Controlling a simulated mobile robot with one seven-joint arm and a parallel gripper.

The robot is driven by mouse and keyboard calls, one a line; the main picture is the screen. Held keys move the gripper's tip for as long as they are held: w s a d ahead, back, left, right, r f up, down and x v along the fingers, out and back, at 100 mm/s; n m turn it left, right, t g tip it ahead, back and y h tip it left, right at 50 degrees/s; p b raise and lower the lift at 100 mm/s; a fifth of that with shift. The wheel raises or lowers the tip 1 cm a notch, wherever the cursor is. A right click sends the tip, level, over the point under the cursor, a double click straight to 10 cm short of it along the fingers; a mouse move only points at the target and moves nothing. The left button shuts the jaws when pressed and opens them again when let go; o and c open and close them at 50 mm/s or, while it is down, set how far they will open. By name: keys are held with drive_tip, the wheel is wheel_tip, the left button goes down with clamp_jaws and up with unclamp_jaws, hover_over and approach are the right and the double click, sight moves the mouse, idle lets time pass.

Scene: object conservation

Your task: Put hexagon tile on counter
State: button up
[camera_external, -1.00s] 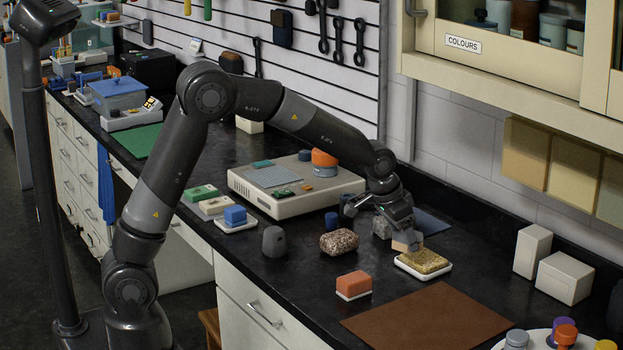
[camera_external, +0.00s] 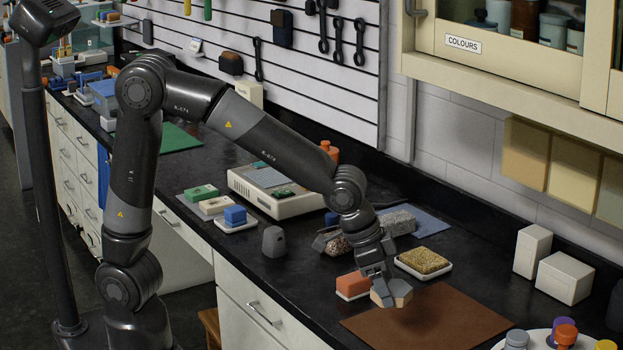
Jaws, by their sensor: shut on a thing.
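The hexagon tile (camera_external: 397,294) is a thick tan piece with a greyish side. My gripper (camera_external: 385,287) is shut on it and holds it tilted, above the left part of the brown mat (camera_external: 450,322). The fingers cover part of the tile. I cannot tell exactly how high it is above the mat. The dark counter (camera_external: 300,300) runs under the arm, with bare surface to the left of the mat.
An orange block on a white base (camera_external: 353,286) stands just left of my gripper. A yellow sponge in a white dish (camera_external: 425,262) lies just behind it. Speckled stone (camera_external: 340,246) and a grey block (camera_external: 398,223) are farther back. White boxes (camera_external: 565,277) stand at the right.

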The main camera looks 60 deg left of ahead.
drive_tip(key=w+a+f, duration=0.2)
drive_tip(key=w, duration=0.1)
drive_tip(key=w+a+f, duration=0.1)
drive_tip(key=w+f, duration=0.1)
drive_tip(key=w, duration=0.1)
drive_tip(key=w+a+f, duration=0.2)
drive_tip(key=w, duration=0.1)
drive_tip(key=shift+w+a+f, duration=0.35)
drive_tip(key=shift+f, duration=2)
drive_tip(key=shift+f, duration=0.15)
drive_tip(key=shift+f, duration=0.5)
drive_tip(key=o, duration=1.1)
